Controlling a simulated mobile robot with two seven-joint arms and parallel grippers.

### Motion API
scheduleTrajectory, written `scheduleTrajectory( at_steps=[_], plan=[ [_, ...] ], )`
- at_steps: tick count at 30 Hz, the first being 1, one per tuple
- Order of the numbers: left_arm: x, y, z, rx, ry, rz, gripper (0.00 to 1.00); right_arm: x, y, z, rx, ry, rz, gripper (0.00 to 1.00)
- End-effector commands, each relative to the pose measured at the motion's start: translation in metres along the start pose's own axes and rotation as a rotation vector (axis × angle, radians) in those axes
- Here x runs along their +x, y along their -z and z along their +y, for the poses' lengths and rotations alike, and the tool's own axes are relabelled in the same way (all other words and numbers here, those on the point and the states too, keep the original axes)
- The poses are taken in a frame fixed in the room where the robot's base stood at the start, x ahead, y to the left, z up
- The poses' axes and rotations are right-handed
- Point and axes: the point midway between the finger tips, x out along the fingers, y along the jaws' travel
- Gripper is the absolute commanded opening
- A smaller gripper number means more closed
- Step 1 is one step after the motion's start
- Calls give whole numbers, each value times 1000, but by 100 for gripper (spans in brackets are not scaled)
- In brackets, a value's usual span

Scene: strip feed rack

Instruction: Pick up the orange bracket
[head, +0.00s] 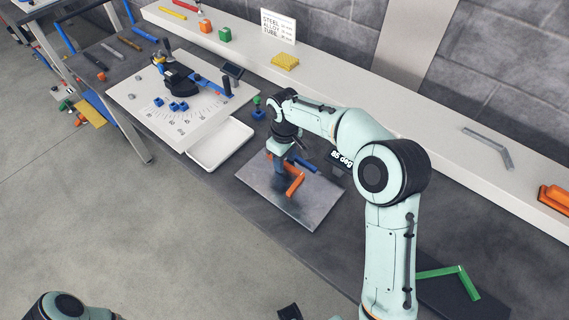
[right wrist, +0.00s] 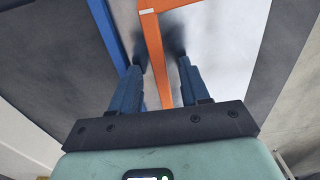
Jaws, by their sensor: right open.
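The orange bracket (head: 294,186) lies on a grey metal plate (head: 318,205) in the head view, partly hidden by my right gripper. In the right wrist view the orange bracket (right wrist: 156,55) is an L-shaped bar with a small white label near its corner. One leg runs between the two blue fingers of my right gripper (right wrist: 159,66). The fingers are open, one on each side of that leg, with a visible gap to it. I cannot tell their exact height above the plate. My left gripper is not clearly in view.
A blue bar (right wrist: 106,30) lies close beside the left finger. A white tray (head: 220,158) and a white marked board (head: 145,112) are left of the plate. A green bracket (head: 468,284) lies at the lower right. A pale shelf (head: 350,95) runs along the back wall.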

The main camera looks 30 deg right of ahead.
Motion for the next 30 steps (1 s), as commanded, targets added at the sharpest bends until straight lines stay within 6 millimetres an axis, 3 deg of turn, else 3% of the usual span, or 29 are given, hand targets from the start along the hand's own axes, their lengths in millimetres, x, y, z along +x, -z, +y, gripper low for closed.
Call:
scheduleTrajectory(
  at_steps=[2,6,20,26,30],
  plan=[
    [0,0,0,0,0,0,41,0,0,0,0,0,0,42],
    [0,0,0,0,0,0,41,0,0,0,0,0,0,0],
    [-1,0,0,0,0,1,41,-8,1,0,0,-1,2,0],
    [-5,1,2,1,-1,2,41,-33,1,0,0,-1,5,0],
    [-11,2,4,2,-2,4,41,-65,2,0,0,-2,7,0]
  ],
)
